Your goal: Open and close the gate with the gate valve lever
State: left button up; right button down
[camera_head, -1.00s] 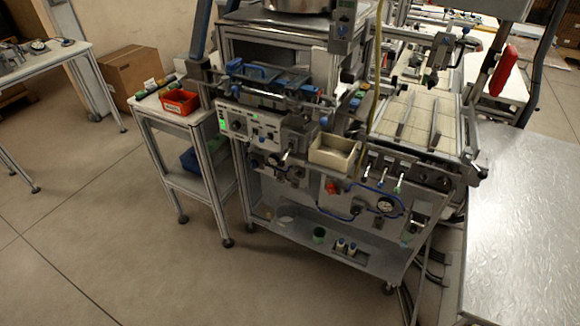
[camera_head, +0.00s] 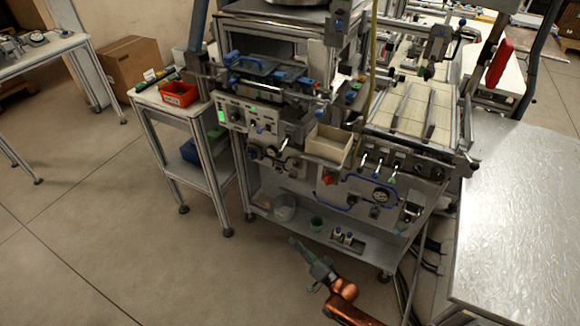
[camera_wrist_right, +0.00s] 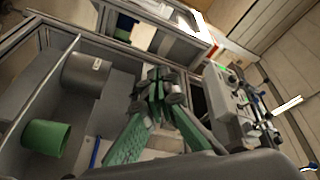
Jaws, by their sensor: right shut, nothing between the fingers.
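The machine's front panel (camera_head: 258,122) carries several small levers and knobs. A silver lever (camera_head: 284,144) sticks out below the panel. A row of small levers (camera_head: 378,168) stands right of the beige bin. I cannot tell which one is the gate valve lever. My right gripper (camera_head: 294,242) is shut and empty, in front of and below the machine, apart from all levers. In the right wrist view its green fingers (camera_wrist_right: 160,82) meet at the tips; a panel with levers (camera_wrist_right: 235,105) lies to their right. My left gripper is not in view.
A beige bin (camera_head: 328,146) sits on the machine's front. The lower shelf holds a green cup (camera_head: 316,224) and small bottles (camera_head: 343,237). A side table with a red bin (camera_head: 179,94) stands left; a metal table (camera_head: 525,225) stands right. The floor in front is clear.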

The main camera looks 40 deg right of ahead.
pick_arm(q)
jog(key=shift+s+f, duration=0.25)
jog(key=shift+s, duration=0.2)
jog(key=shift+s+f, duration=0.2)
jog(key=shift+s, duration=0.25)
pick_arm(e)
jog(key=d+r+m+t+h, duration=0.2)
jog(key=d+r+m+t, duration=0.1)
jog(key=r, duration=0.9)
jog(key=d+r+m+t+h, duration=0.1)
jog(key=d+r+m+t, duration=0.2)
jog(key=r, duration=0.8)
jog(key=shift+d+r+m+t+h, duration=0.2)
jog(key=shift+r+m+t+h, duration=0.2)
jog(key=shift+m+t, duration=0.6)
send_near(282, 148)
jog(key=d+r, duration=0.1)
jog(key=d, duration=0.2)
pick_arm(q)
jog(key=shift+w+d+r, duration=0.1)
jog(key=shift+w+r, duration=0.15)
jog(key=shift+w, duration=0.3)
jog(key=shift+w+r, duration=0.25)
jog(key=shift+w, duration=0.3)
pick_arm(e)
jog(key=shift+n, duration=0.3)
jog(key=w+a+r, duration=0.2)
jog(key=a, duration=0.1)
jog(key=shift+w, duration=0.4)
